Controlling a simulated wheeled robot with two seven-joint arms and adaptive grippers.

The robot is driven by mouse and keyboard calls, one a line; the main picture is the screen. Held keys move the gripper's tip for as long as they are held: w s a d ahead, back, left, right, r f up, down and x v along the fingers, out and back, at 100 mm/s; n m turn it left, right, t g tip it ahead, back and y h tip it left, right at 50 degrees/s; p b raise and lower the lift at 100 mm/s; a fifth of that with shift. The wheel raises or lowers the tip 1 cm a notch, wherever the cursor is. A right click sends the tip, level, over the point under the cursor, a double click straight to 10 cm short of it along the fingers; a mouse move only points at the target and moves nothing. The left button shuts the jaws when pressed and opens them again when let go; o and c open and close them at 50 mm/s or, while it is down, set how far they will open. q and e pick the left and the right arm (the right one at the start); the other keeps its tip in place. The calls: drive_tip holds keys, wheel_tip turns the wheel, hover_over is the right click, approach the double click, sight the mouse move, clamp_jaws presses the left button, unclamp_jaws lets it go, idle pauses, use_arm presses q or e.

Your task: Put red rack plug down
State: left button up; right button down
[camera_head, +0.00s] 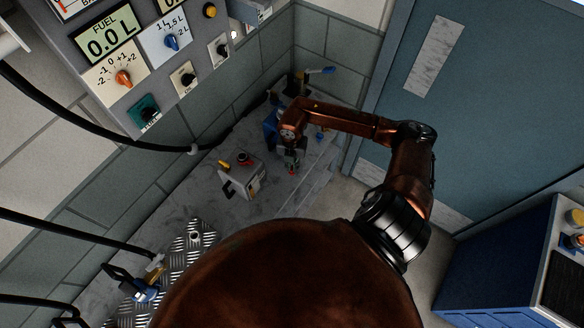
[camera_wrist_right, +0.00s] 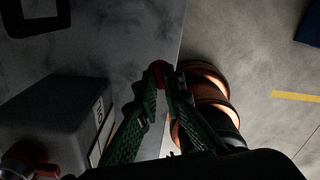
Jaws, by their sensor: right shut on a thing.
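The red rack plug (camera_wrist_right: 157,69) shows as a small red piece between the fingertips of my right gripper (camera_wrist_right: 160,82) in the right wrist view. The two green textured fingers close in on it and hide part of it. In the head view my right gripper (camera_head: 291,160) points down over the front edge of the grey bench, and the red plug (camera_head: 291,172) shows small below it. The gripper is just right of a grey tank and apart from it. I cannot tell whether the plug touches the bench. My left gripper is not in view.
The grey tank (camera_head: 244,184) has a handle and red and yellow fittings. Blue equipment (camera_head: 270,126) stands behind my right gripper. A control panel (camera_head: 150,125) hangs on the left wall. The bench (camera_head: 205,190) is bare left of the tank. A blue door (camera_head: 480,110) is right.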

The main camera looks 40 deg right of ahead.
sight(292, 169)
drive_tip(key=shift+w+d+f, duration=0.3)
drive_tip(key=shift+w+f, duration=0.1)
drive_tip(key=shift+f, duration=0.2)
drive_tip(key=shift+w+d+f, duration=0.25)
drive_tip(key=shift+w+f, duration=0.1)
drive_tip(key=shift+f, duration=0.25)
drive_tip(key=shift+f+p, duration=0.35)
drive_tip(key=shift+f, duration=1.1)
drive_tip(key=shift+f, duration=0.2)
drive_tip(key=c, duration=2.1)
unclamp_jaws()
drive_tip(key=shift+r, duration=0.1)
wheel_tip(292, 169, up, 12)
drive_tip(key=shift+r+b, duration=0.15)
drive_tip(key=shift+b, duration=0.45)
